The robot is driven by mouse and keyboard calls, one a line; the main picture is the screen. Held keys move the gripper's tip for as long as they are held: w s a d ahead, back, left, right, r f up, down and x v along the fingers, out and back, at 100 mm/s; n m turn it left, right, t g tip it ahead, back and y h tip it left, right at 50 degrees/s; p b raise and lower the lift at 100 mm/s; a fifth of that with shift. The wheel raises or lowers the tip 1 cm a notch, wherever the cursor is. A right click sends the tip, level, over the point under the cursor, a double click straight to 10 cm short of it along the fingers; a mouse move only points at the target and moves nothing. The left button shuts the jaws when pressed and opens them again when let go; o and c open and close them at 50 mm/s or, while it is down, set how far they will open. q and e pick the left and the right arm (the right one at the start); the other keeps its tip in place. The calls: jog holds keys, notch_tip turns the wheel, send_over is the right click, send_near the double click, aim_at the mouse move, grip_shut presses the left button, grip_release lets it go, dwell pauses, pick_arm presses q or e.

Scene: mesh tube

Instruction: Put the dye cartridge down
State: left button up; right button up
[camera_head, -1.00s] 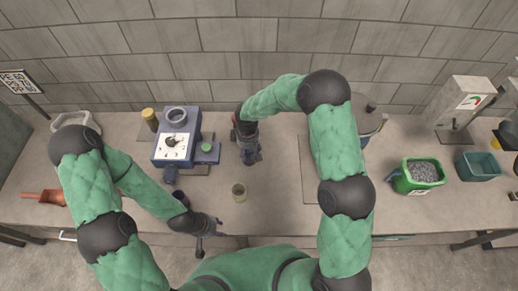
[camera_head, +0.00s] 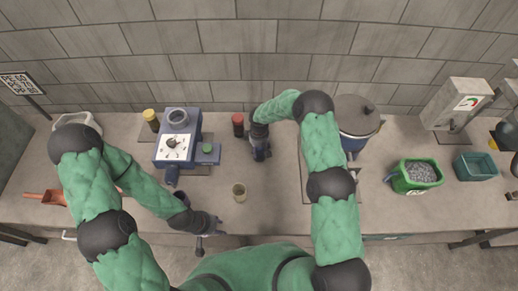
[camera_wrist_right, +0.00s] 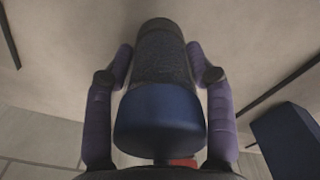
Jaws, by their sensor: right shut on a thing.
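The dye cartridge (camera_wrist_right: 160,120) is a dark cylinder with a blue cap, seen large in the right wrist view. My right gripper (camera_wrist_right: 160,75) is shut on it, one finger along each side. In the head view my right gripper (camera_head: 260,152) is over the middle of the counter, and the cartridge is mostly hidden. I cannot tell whether its base touches the counter. A red-capped cartridge (camera_head: 238,125) stands just left of it, and a yellow-capped one (camera_head: 151,119) stands further left. My left gripper (camera_head: 207,224) is low at the counter's front edge; its fingers are unclear.
A blue machine (camera_head: 190,122) with a white top panel and green button stands left of the right gripper. A lidded pot (camera_head: 356,130), a green gravel bucket (camera_head: 417,176) and a teal bin (camera_head: 477,166) are to the right.

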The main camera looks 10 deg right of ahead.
jog(key=shift+f, duration=0.25)
jog(key=shift+f, duration=0.2)
jog(key=o, duration=1.3)
jog(key=shift+r, duration=0.1)
notch_tip(320, 180, up, 12)
jog(key=shift+r+b, duration=0.1)
jog(key=shift+b, duration=0.45)
